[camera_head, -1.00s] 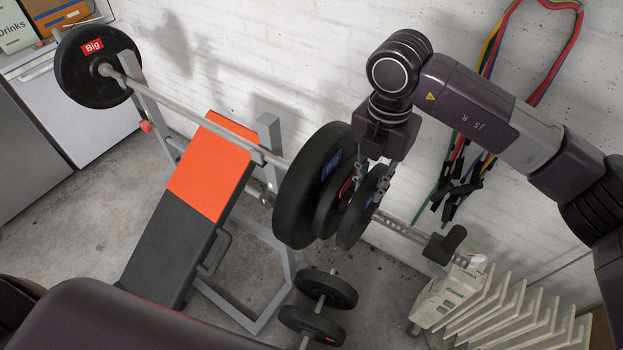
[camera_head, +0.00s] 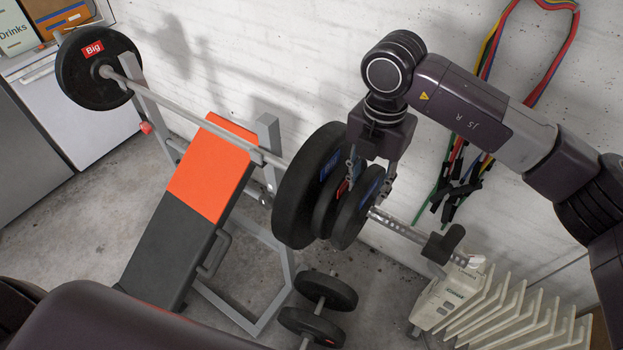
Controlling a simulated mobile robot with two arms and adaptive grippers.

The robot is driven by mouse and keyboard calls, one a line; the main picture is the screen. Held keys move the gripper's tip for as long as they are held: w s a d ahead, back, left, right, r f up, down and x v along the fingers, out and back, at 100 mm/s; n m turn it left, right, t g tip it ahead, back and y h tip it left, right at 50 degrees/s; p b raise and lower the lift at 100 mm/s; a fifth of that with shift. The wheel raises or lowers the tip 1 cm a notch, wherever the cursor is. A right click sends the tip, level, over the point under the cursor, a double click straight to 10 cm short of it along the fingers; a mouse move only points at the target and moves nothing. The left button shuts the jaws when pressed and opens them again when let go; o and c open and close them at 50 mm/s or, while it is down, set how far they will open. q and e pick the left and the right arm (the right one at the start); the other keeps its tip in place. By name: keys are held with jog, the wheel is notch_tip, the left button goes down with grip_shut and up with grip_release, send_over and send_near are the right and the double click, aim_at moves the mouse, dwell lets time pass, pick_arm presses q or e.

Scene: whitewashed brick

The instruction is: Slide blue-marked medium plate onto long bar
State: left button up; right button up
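The blue-marked medium plate (camera_head: 351,217) is the outermost black disc on the right end of the long bar (camera_head: 405,229). It stands upright with the bar through it, beside a red-marked plate (camera_head: 325,212). A larger black plate with a blue label (camera_head: 298,205) sits further in on the bar. My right gripper (camera_head: 370,187) points down over the top rim of the medium plate. Its fingers are apart, one on each side of the rim, with a visible gap. The contact between the two outer plates is hard to see. My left gripper is not in view.
A bench (camera_head: 213,172) with an orange backrest stands under the bar. A big red-labelled plate (camera_head: 82,68) is on the bar's far left end. A dumbbell (camera_head: 325,290) lies on the floor. A white radiator (camera_head: 500,305) stands at right; resistance bands (camera_head: 487,70) hang on the wall.

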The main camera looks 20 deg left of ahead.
notch_tip(320, 180, up, 13)
jog(key=shift+f, duration=0.2)
jog(key=shift+w, duration=0.1)
dwell(0.4)
